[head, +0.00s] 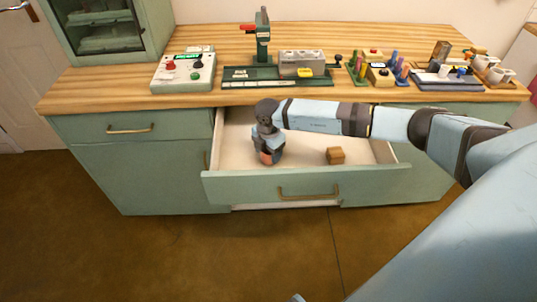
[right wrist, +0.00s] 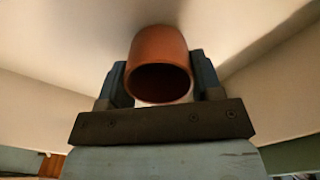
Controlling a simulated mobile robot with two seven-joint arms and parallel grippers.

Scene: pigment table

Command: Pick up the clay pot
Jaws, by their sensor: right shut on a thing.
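The clay pot (right wrist: 158,48) is a small reddish-brown round pot with a dark open mouth. In the right wrist view it sits between the two fingers of my right gripper (right wrist: 160,85), which is shut on it. In the head view my right gripper (head: 268,158) reaches down into the open drawer, and a bit of the orange pot (head: 266,157) shows at its fingers. Most of the pot is hidden there by the gripper. I cannot tell whether the pot touches the drawer floor. My left gripper is not in view.
The wooden worktop (head: 130,95) above holds a green press (head: 262,45) and several other items.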

